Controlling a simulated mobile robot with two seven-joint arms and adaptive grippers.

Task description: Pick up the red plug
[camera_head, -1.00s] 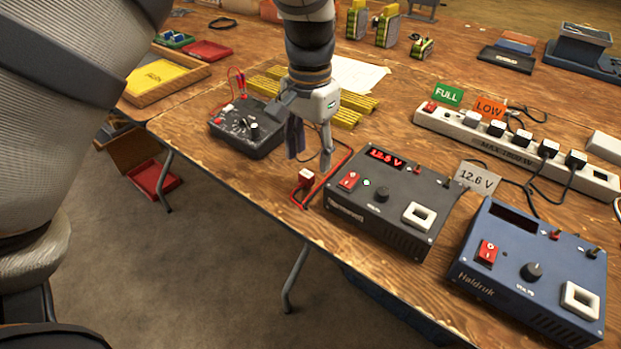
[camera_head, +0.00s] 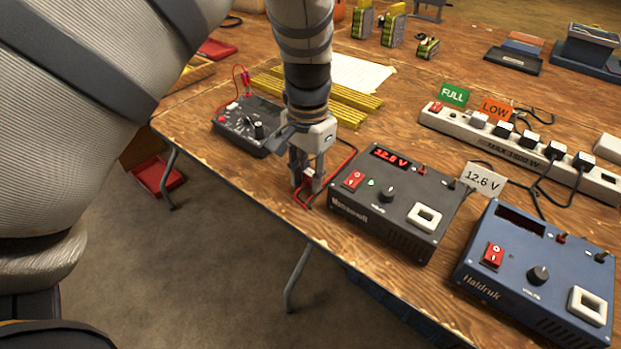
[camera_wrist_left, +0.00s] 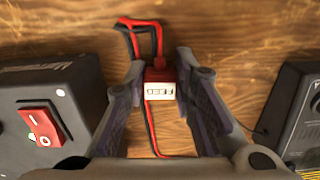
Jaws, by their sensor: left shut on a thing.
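The red plug (camera_wrist_left: 159,76) has a white label reading FEED and sits between the fingers of my left gripper (camera_wrist_left: 160,92) in the left wrist view. The fingers press on its two sides. In the head view my left gripper (camera_head: 307,180) points down at the table's front edge, and the plug (camera_head: 308,173) is mostly hidden between its fingers. A red and black cable (camera_wrist_left: 140,24) runs from the plug over the wood. The plug is at or just above the table; I cannot tell which. My right gripper is not in view.
A dark power supply (camera_head: 390,215) reading 12.8 V stands just right of the gripper. A black meter box (camera_head: 243,126) stands to its left. A blue supply (camera_head: 535,285) and a white power strip (camera_head: 500,145) are further right. Yellow bars (camera_head: 345,117) lie behind.

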